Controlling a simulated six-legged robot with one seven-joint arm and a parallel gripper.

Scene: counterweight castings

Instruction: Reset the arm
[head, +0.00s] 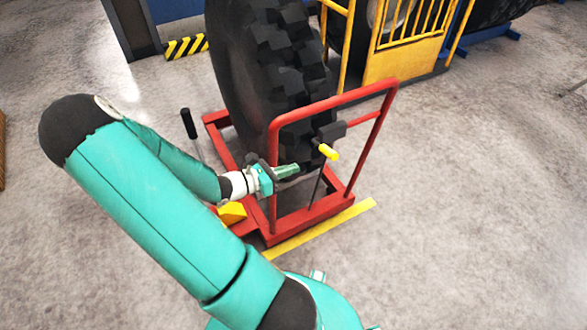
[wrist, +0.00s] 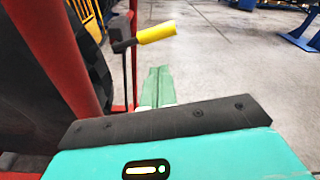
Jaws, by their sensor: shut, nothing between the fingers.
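My gripper (head: 294,169) is shut and empty, at the end of my teal arm in the middle of the head view. It points right, in front of the large black tyre and close to the red frame (head: 274,180); whether it touches the frame I cannot tell. In the wrist view its green fingers (wrist: 157,84) are together, with floor behind them. A yellow handle (head: 328,152) on a dark lever is just right of the fingertips and apart from them. The handle (wrist: 156,33) also shows above the fingers in the wrist view.
The big tyre (head: 262,60) stands upright in the red frame. A black-gripped lever (head: 188,124) rises at the frame's left, with a yellow wedge (head: 231,213) low by my forearm. A yellow floor strip (head: 322,229) lies in front. Open concrete floor (head: 470,220) is at right.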

